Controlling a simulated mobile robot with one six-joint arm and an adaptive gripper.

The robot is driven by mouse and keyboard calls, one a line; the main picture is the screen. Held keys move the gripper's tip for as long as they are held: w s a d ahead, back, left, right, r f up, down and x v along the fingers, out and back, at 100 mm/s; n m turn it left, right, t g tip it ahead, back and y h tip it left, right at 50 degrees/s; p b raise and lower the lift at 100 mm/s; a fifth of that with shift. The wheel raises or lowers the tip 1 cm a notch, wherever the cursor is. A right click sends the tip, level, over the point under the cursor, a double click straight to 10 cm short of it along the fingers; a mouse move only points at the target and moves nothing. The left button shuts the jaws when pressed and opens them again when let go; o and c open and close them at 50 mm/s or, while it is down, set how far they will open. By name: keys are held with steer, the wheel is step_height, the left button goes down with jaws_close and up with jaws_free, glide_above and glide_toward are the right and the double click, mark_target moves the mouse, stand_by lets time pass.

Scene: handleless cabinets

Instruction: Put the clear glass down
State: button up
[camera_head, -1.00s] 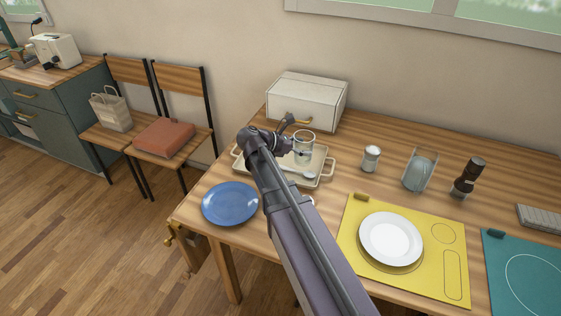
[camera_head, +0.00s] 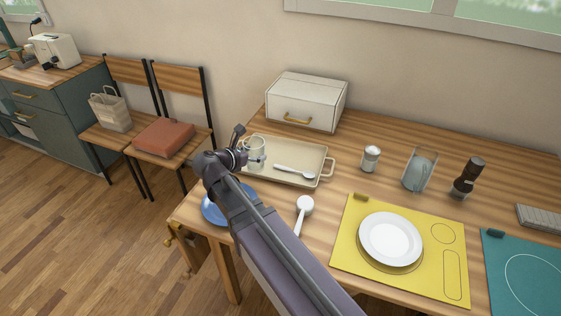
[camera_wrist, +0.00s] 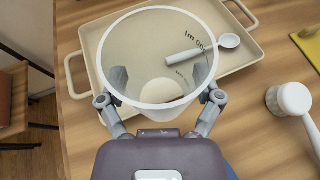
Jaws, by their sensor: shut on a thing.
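My gripper (camera_wrist: 160,76) is shut on the clear glass (camera_wrist: 155,104), with one finger on each side of it. The glass has a pale rim and small dark lettering, and looks upright in the head view (camera_head: 254,153). There my gripper (camera_head: 240,150) holds it over the left part of the beige tray (camera_head: 302,152). The tray's rim also shows beyond the glass in the wrist view (camera_wrist: 251,50). I cannot tell whether the glass touches the tray. A spoon (camera_head: 294,171) lies on the tray, to the right of the glass.
A blue plate (camera_head: 216,209) is partly behind my arm. A white ladle-like utensil (camera_head: 304,207) lies before the tray. A cream box (camera_head: 307,100) stands behind it. A shaker (camera_head: 371,158), a glass holder (camera_head: 419,171) and a dark mill (camera_head: 467,178) stand right. The tray's middle back is bare.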

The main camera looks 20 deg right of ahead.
steer(key=shift+w, duration=0.1)
steer(key=w+d, duration=0.3)
steer(key=w, duration=0.4)
steer(key=w+d+f+b, duration=0.1)
steer(key=w+d, duration=0.3)
steer(key=w, duration=0.3)
steer(key=shift+f, duration=0.25)
steer(key=shift+w+b, duration=0.1)
steer(key=shift+b, duration=0.2)
steer(key=shift+f+b, duration=1.75)
steer(key=shift+f, duration=0.05)
steer(key=shift+f, duration=0.15)
steer(key=o, duration=1)
steer(key=shift+o, duration=0.2)
steer(key=shift+r, duration=0.25)
steer(key=shift+a+r, duration=0.15)
steer(key=p+v, duration=0.4)
steer(key=v, duration=0.7)
steer(key=shift+s+a+p, duration=0.15)
steer(key=shift+s+p, duration=0.2)
